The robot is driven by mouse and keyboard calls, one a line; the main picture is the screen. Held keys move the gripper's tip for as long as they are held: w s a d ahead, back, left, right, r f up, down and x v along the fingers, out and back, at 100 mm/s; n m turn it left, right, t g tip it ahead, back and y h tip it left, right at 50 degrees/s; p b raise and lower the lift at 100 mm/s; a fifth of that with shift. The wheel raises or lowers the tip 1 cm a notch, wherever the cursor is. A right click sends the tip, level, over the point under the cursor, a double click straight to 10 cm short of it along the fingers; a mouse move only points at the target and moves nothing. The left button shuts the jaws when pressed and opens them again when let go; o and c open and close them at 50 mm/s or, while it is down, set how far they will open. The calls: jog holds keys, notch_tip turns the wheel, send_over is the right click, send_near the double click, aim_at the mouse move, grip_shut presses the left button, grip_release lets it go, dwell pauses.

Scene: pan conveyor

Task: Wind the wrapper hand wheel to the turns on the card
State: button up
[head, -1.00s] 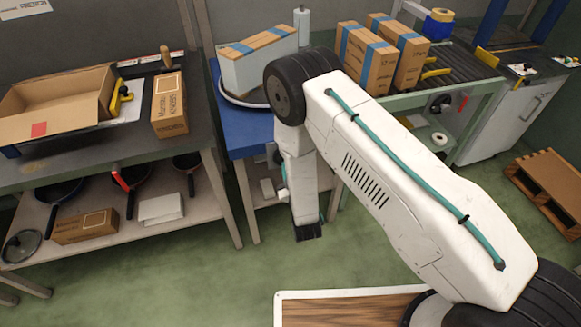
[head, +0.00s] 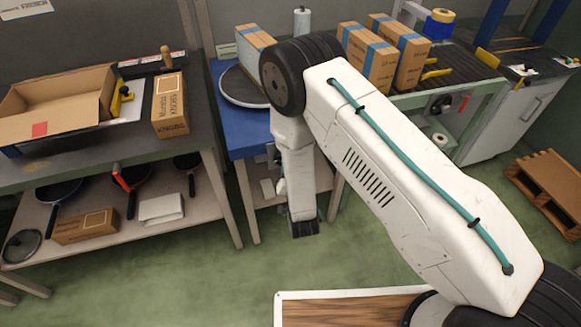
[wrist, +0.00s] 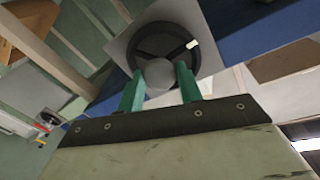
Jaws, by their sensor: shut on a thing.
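The hand wheel (wrist: 166,42) is a dark disc with spokes and a small pale mark, on a grey plate at the blue bench's side in the wrist view. My gripper (wrist: 160,69) has its two green fingers closed around the wheel's round grey knob (wrist: 159,77).
Two taped boxes (head: 367,60) stand on the roller conveyor (head: 455,65) at the right. The left bench (head: 90,160) holds an open carton (head: 60,98). A pallet (head: 549,185) lies at the far right.

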jog(key=m+y, duration=0.1)
jog(key=m, duration=0.7)
jog(key=m+g+y, duration=0.1)
jog(key=m+y, duration=0.1)
jog(key=m, duration=0.7)
jog(key=m+y, duration=0.1)
jog(key=m, duration=0.7)
jog(key=shift+d+g+y, duration=0.25)
jog(key=shift+g+y, duration=0.15)
jog(key=shift+m, duration=0.3)
jog(key=o, duration=1)
